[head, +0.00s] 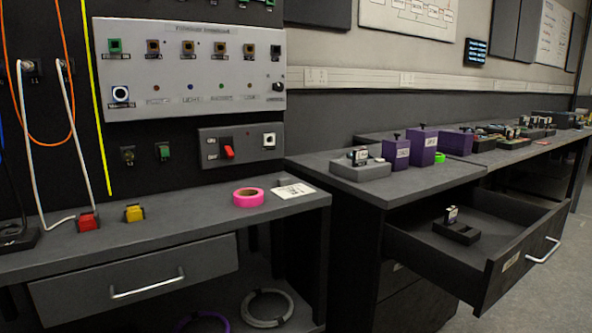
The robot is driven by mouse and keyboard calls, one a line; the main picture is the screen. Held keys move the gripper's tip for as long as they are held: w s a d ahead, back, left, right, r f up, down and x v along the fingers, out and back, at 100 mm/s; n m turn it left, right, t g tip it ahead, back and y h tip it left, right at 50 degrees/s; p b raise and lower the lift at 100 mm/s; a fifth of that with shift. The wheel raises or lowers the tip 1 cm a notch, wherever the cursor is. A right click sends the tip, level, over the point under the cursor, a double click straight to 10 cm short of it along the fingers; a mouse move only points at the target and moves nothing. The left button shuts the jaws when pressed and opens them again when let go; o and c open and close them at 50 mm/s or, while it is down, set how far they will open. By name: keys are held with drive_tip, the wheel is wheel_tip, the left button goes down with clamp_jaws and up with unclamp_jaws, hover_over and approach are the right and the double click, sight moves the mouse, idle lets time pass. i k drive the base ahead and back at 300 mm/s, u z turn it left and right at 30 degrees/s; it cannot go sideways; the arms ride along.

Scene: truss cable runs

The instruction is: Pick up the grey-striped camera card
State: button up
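A small dark card with a pale label (452,214) stands upright in a dark holder (456,233) inside the open drawer at the right. Another small dark card with a white label (361,156) stands upright in a grey block (345,171) on the bench above. Both cards are too small here for me to tell whether either has a grey stripe. My gripper is not in view.
The open drawer (488,275) juts out with a silver handle (544,250); its floor is mostly clear. Purple boxes (423,146) stand beside the grey block. A pink tape roll (248,197) and a red block (88,221) are on the left bench.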

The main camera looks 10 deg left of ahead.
sight(360, 157)
drive_tip(key=u, duration=1.2)
drive_tip(key=i, duration=0.7)
drive_tip(key=z, duration=0.35)
